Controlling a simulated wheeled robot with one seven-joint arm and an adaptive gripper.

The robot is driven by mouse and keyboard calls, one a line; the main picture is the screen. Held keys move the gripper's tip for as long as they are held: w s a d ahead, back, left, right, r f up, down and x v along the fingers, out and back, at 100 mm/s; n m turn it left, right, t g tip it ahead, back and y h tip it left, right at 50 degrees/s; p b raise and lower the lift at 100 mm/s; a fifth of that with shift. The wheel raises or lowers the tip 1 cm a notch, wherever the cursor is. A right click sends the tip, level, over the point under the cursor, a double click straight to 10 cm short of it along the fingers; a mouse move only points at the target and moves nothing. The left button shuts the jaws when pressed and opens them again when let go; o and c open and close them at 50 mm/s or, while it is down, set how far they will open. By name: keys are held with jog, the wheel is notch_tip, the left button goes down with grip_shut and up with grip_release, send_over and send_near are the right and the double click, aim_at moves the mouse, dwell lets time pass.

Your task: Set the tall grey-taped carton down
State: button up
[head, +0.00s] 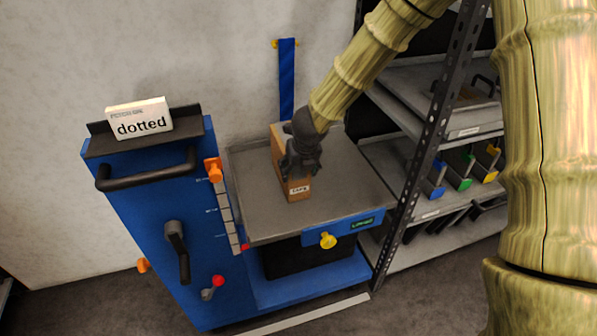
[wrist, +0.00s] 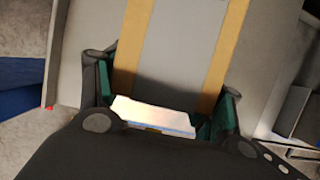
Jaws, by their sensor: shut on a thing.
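The tall carton (head: 298,188) is brown with a white label on its near face, and it is at the grey top of the blue lift (head: 255,222). In the wrist view the carton (wrist: 131,45) shows tan edges with a wide grey tape band down its middle. My gripper (head: 300,160) is above and around the carton and covers much of it. In the wrist view its green-padded fingers (wrist: 165,105) are on either side of the carton, shut on it. I cannot tell whether the carton's bottom touches the grey top.
A "dotted" sign (head: 140,119) stands on the blue cabinet (head: 140,210) at left, with a black handle and orange knobs. A metal shelf rack (head: 425,150) with coloured bins stands close on the right. The grey top is otherwise bare.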

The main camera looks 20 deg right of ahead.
dwell(0.3)
jog(key=o, duration=1.5)
jog(key=shift+f, duration=0.1)
jog(key=p+v, duration=0.2)
jog(key=v, duration=1)
jog(key=shift+s+p, duration=0.1)
jog(key=shift+p, duration=0.3)
